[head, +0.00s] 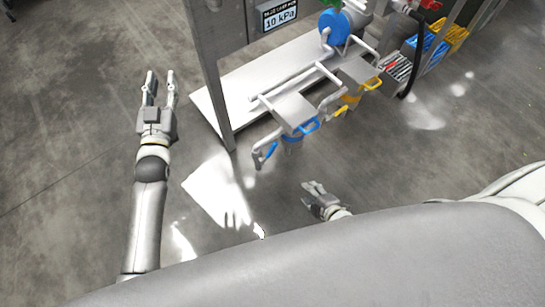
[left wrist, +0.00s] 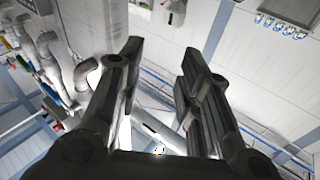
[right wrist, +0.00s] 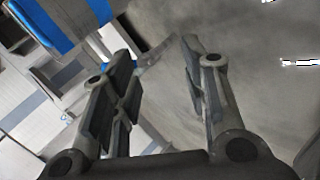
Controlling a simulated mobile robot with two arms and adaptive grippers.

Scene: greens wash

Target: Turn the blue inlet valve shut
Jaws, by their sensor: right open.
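A blue lever handle (head: 264,156) hangs at the low end of a pipe on the near grey box. A second blue handle (head: 308,127) is on the front of that same grey box (head: 291,110). I cannot tell for certain which is the inlet valve. My left gripper (head: 161,80) is open and empty, left of the metal post and well apart from both handles. It also shows open in the left wrist view (left wrist: 160,70). My right gripper (head: 309,188) is open and empty, below and apart from the blue handles. Its spread fingers show in the right wrist view (right wrist: 163,60).
A metal post (head: 213,85) and a pale low platform (head: 265,75) stand between my left gripper and the pipes. A yellow-handled box (head: 357,76), a blue round housing (head: 333,29) and crates (head: 428,44) are further right. The floor at left is clear.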

